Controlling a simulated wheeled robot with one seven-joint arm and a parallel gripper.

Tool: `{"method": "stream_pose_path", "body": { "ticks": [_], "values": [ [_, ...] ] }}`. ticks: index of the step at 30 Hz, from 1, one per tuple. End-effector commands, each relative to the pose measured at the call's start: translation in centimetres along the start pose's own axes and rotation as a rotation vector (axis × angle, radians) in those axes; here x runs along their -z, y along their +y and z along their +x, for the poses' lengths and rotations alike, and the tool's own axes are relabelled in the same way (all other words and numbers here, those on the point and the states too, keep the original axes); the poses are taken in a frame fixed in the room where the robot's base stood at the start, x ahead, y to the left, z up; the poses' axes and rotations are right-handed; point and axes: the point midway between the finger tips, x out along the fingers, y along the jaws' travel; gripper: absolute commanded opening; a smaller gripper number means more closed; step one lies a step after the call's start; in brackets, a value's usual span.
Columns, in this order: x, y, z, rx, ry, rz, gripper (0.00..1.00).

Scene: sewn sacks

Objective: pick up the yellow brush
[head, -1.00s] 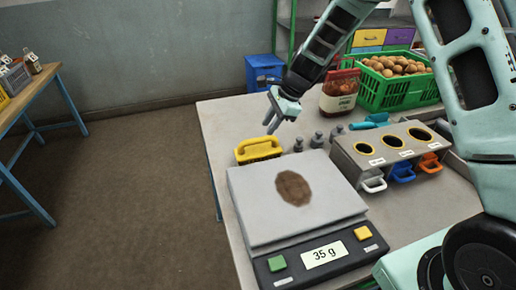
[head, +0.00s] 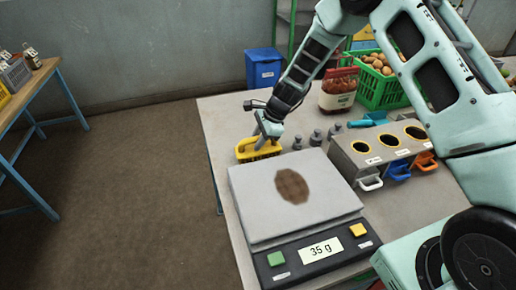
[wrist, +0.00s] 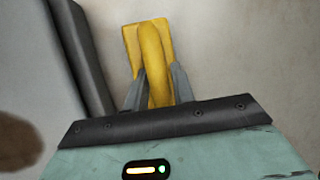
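The yellow brush (head: 258,150) lies on the table just behind the scale, with its raised handle up. My gripper (head: 268,143) is down at the brush in the head view, its fingers at the handle. In the wrist view the yellow brush (wrist: 152,40) runs up the picture, and my gripper (wrist: 160,85) has one grey finger on each side of its handle. I cannot tell whether the fingers press on the handle or stand slightly clear. The fingertips are partly hidden beside the handle.
The scale (head: 250,205), reading 35 g, stands close in front of the brush. Several small grey weights (head: 316,138) stand to its right. A jar (head: 338,92), a green crate (head: 372,92) and a holed rack (head: 350,155) are farther right. The table edge is close on the left.

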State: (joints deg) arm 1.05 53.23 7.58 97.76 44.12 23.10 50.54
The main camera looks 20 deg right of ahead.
Motion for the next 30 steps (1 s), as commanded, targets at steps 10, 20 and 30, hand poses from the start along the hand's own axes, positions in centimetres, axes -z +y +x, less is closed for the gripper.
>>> {"method": "stream_pose_path", "body": {
  "ticks": [10, 20, 30],
  "values": [
    [0.0, 0.0, 0.0, 0.0, 0.0, 0.0, 0.0],
    [-1.2, -0.7, -2.7, 0.004, 0.0, -0.005, 0.0],
    [-3.4, -1.8, -8.2, 0.002, 0.0, -0.003, 0.0]
  ]
}}
